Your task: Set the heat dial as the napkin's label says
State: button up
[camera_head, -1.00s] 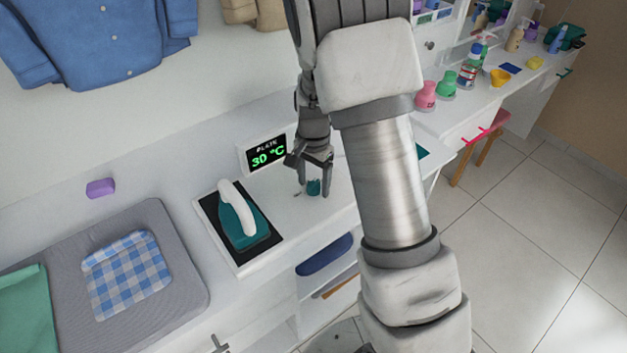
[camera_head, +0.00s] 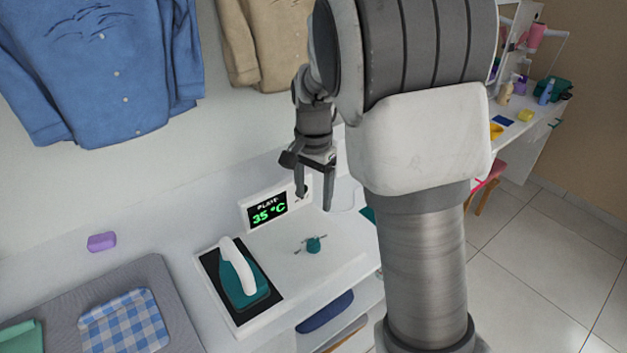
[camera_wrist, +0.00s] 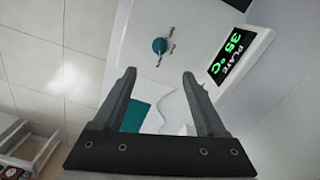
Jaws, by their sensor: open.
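The teal heat dial (camera_head: 313,245) sits on the white counter right of the iron, with small marks around it; the wrist view shows it too (camera_wrist: 159,45). The display (camera_head: 267,210) behind it reads PLATE 35 °C, also in the wrist view (camera_wrist: 230,55). The blue checked napkin (camera_head: 125,322) lies on the grey pad at lower left; no label on it is readable. My gripper (camera_head: 314,201) is open and empty, raised above and behind the dial, apart from it. In the wrist view my gripper's fingers (camera_wrist: 160,78) are spread with nothing between them.
A teal iron (camera_head: 240,275) with a white handle stands on a black plate left of the dial. A purple block (camera_head: 102,242) and a green cloth (camera_head: 20,338) lie at left. A blue shirt (camera_head: 105,70) hangs above. Counter around the dial is clear.

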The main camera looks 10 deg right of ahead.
notch_tip(320, 180, up, 2)
jog(key=shift+r, duration=0.25)
dwell(0.4)
jog(key=s+r+n+t, duration=0.2)
jog(key=s+r+n, duration=0.3)
jog(key=s, duration=0.6)
jog(key=s+r+n+t, duration=0.3)
jog(key=s+r+n, duration=0.2)
jog(key=s, duration=0.6)
jog(key=shift+s+r+t+p, duration=0.3)
jog(key=shift+s+p, duration=0.05)
jog(key=shift+p, duration=0.1)
